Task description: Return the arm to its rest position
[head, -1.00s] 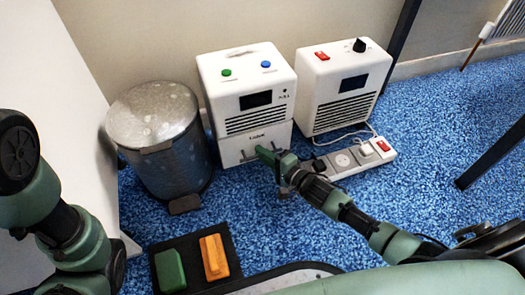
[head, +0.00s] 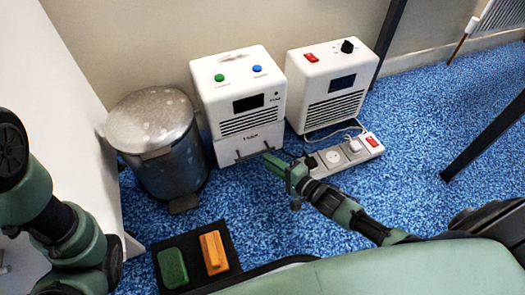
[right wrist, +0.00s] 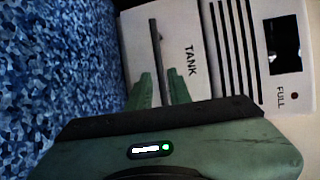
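My right gripper (head: 270,163) reaches in from the lower right, with its fingers at the right part of the dark bar handle (head: 252,154) on the TANK drawer (head: 228,149) of a white machine (head: 240,92). In the right wrist view the two green fingers (right wrist: 161,88) stand apart, with the dark handle (right wrist: 156,45) running between them and white showing beside it. I cannot tell whether they touch it. The drawer looks closed. My left arm shows at the left edge; its gripper is out of view.
A second white machine (head: 330,86) stands to the right, with a power strip (head: 345,155) in front. A metal pedal bin (head: 160,145) stands left. A dark tray (head: 232,255) holds a green block (head: 172,268) and an orange block (head: 213,253). Blue carpet is open at right.

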